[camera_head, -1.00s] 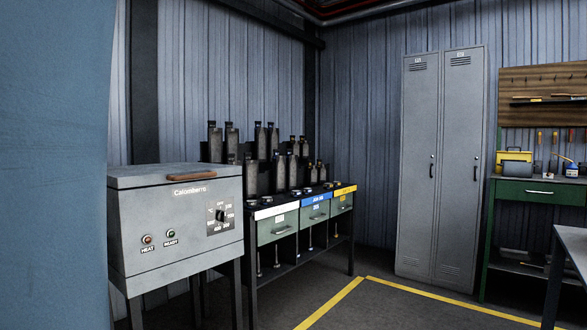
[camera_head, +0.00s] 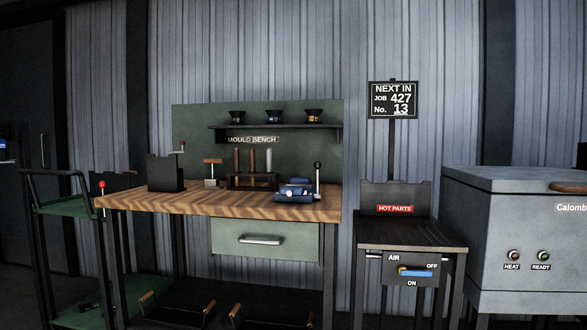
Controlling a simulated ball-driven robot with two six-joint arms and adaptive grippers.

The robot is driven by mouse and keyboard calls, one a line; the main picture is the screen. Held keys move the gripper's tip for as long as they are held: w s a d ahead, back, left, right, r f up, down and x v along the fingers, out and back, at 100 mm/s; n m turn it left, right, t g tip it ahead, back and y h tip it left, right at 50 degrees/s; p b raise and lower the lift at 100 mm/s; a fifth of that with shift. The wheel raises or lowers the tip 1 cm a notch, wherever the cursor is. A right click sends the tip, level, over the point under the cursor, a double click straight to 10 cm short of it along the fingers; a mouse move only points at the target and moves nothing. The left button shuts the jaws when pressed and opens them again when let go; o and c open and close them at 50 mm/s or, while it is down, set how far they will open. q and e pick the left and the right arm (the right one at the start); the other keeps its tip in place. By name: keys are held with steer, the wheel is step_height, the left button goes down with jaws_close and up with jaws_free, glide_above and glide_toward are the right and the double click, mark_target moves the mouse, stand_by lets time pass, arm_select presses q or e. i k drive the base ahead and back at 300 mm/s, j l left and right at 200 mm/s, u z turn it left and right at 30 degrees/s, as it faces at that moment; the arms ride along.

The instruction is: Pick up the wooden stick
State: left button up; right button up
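A small dark rack (camera_head: 254,181) stands on the wooden top of the mould bench (camera_head: 200,204). Upright in it are a brown stick-like piece (camera_head: 237,160), a second brown one (camera_head: 252,160) and a pale grey one (camera_head: 269,160). Either brown piece may be the wooden stick; I cannot tell which from here. A small block with a wooden T-shaped handle (camera_head: 213,161) stands left of the rack. Neither of my grippers is in view.
On the bench, a dark box (camera_head: 165,172) stands at left and a blue clamp-like device (camera_head: 295,191) at right. A green cart (camera_head: 70,205) is at left. The hot parts stand (camera_head: 400,236) and grey oven (camera_head: 510,230) are at right.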

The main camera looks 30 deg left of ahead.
mark_target(252, 150)
steer(key=u, duration=6.2)
steer(key=z, duration=4.8)
steer(key=i+j+z, duration=0.1)
steer(key=i+j, duration=0.2)
